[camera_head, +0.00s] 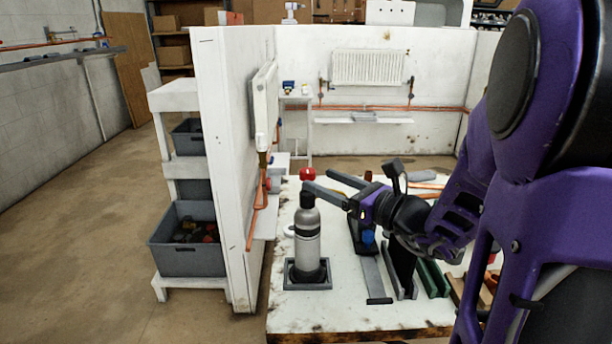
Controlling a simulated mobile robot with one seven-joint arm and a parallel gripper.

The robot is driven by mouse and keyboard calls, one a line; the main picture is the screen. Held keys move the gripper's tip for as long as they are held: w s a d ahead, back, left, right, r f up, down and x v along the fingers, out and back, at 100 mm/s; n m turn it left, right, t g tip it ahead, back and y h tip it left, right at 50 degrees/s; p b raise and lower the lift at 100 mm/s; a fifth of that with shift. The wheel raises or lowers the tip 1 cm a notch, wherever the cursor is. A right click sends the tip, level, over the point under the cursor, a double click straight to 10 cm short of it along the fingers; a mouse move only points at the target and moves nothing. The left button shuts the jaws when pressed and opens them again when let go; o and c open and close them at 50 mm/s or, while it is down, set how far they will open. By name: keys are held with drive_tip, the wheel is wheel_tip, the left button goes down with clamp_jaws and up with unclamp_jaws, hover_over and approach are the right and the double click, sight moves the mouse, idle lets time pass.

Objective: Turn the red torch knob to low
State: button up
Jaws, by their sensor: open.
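The torch's red knob (307,174) sits on top of the grey gas cylinder (307,240). The cylinder stands upright in a dark square base (308,274) at the left end of the white workbench (350,308). My gripper (319,184) reaches in from the right with its two fingers apart, pointing left. One finger ends just below and right of the knob, across the neck of the cylinder in the picture. The other finger lies farther back. I cannot tell whether either finger touches the knob. The knob's setting marks are too small to read.
Metal channels and bars (369,270) lie on the bench right of the cylinder. A white partition (225,150) stands close on the left, beside shelves with a grey bin (186,258). A radiator (368,67) hangs on the back wall. The floor at left is clear.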

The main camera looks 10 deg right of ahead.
sight(313, 176)
drive_tip(key=x, duration=0.5)
drive_tip(key=shift+w+a, duration=0.1)
clamp_jaws()
